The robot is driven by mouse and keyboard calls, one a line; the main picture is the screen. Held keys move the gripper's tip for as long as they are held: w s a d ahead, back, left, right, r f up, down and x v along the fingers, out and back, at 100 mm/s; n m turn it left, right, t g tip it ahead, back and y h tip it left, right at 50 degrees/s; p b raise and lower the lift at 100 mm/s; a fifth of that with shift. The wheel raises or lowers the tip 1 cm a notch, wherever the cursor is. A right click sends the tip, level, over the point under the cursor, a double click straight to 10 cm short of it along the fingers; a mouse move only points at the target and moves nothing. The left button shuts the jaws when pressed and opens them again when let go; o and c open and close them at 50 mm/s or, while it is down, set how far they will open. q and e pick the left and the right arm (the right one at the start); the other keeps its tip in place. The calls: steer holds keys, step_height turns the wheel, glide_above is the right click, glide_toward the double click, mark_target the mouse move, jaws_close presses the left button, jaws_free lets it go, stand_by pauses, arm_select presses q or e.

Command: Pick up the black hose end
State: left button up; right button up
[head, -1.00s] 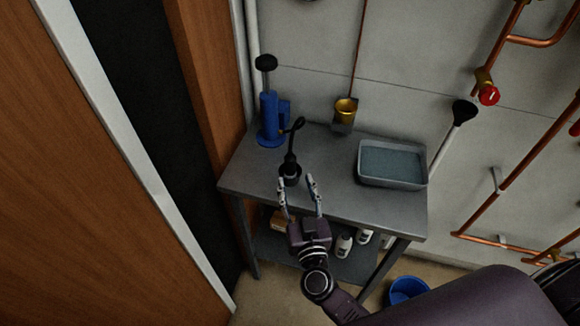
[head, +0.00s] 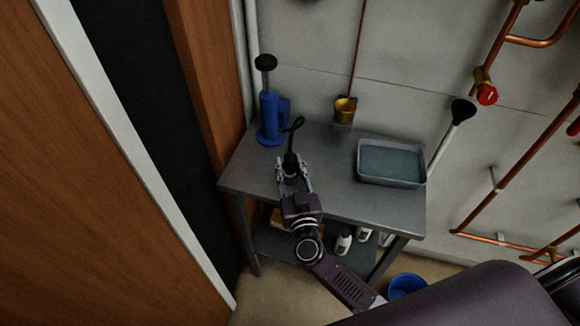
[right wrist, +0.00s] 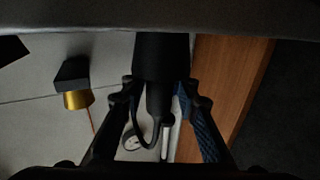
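The black hose end (head: 291,160) stands upright on the grey workbench (head: 335,195), with a thin hose looping from its top. My right gripper (head: 294,170) is at it, one finger on each side, and hides its lower part. In the right wrist view the hose end (right wrist: 160,58) shows as a thick black cylinder between the fingertips (right wrist: 160,90). The fingers look apart, very near its sides; firm contact on both sides is not visible. My left gripper is not in view.
A blue pump (head: 270,118) stands behind left on the bench. A grey tray (head: 391,182) of liquid is at the right, and a brass cup (head: 345,110) is at the wall. White bottles (head: 344,244) are on the lower shelf; a blue bucket (head: 406,287) is on the floor.

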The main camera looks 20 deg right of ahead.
jaws_close()
